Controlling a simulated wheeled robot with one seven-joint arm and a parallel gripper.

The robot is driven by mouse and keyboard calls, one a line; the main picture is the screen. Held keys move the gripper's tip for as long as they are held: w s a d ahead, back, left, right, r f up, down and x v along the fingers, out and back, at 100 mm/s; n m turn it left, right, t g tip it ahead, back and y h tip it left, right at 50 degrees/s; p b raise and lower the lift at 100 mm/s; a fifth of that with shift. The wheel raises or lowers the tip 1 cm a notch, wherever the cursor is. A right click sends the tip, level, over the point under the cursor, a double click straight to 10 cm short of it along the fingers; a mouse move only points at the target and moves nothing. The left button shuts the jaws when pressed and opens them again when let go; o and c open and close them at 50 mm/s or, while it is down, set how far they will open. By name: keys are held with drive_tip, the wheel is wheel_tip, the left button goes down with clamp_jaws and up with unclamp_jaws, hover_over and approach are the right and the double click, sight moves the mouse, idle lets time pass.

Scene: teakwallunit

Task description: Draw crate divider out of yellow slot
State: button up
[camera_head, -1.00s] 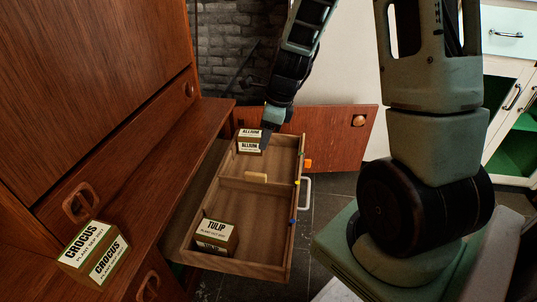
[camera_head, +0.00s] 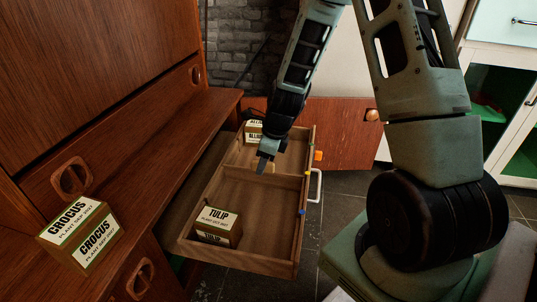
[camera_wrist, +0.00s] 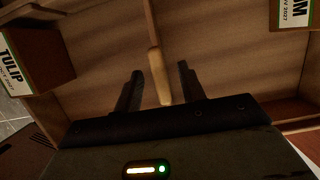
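The wooden crate divider (camera_head: 286,181) stands across the open drawer (camera_head: 273,266), its right end by the yellow mark (camera_head: 308,173) on the drawer's rim. My gripper (camera_head: 265,162) points down over the divider's middle and hides its grip tab in the head view. In the wrist view, the pale grip tab (camera_wrist: 159,78) on the divider (camera_wrist: 151,22) lies between the two dark fingers of my gripper (camera_wrist: 160,70). The fingers are open, with a gap on both sides of the tab.
A TULIP box (camera_head: 218,226) sits in the near compartment. An ALLIUM box (camera_head: 254,131) sits in the far one, partly behind my arm. A CROCUS box (camera_head: 80,233) stands on the cabinet ledge at left.

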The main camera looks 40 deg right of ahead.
drive_tip(key=shift+b+x, duration=0.4)
drive_tip(key=shift+x, duration=1.05)
clamp_jaws()
drive_tip(key=shift+r, duration=0.15)
drive_tip(key=shift+r+p, duration=3.7)
drive_tip(key=shift+p, duration=0.25)
drive_tip(key=shift+r+p, duration=1.5)
drive_tip(key=shift+p, duration=0.15)
